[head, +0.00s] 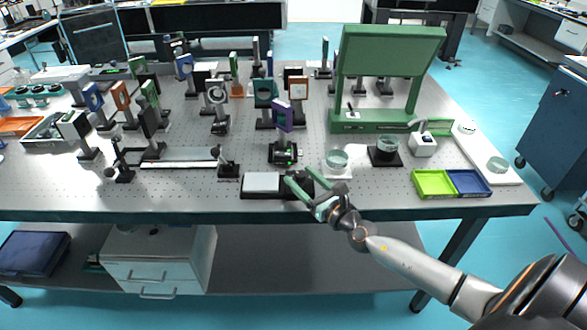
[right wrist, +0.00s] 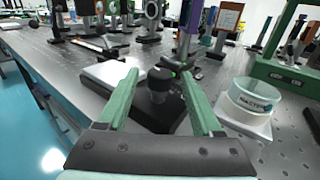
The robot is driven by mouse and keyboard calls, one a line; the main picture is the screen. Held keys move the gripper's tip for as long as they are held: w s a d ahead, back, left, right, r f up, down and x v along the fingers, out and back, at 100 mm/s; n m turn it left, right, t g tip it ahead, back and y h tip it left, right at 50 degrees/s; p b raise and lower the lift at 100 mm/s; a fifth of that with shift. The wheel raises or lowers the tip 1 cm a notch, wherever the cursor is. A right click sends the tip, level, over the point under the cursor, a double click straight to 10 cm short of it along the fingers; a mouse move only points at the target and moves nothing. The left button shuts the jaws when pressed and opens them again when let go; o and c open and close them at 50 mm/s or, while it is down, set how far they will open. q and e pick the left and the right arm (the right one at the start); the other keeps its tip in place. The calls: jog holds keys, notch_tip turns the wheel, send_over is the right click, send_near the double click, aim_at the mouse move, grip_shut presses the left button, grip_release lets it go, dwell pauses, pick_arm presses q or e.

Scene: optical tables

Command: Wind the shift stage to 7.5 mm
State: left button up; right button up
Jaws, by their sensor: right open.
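The shift stage is a low black base (head: 247,194) with a pale flat plate (head: 263,182) on top, near the front edge of the table. Its plate also shows in the right wrist view (right wrist: 103,74). A black round knob (right wrist: 160,76) stands at the stage's right end. My right gripper (head: 308,184) is open at that end, reaching in from the front right. In the right wrist view its green fingers (right wrist: 160,84) lie on either side of the knob, with visible gaps. No scale reading is legible. My left gripper is not in view.
A glass dish on a white pad (head: 337,163) stands close right of the gripper. A purple-framed mount (head: 283,117) is just behind the stage. Green and blue trays (head: 433,184) lie farther right. A rail (head: 180,164) lies left.

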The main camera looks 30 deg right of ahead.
aim_at(293, 178)
jog(key=shift+w+a, duration=0.1)
jog(key=shift+w, duration=1.95)
grip_shut()
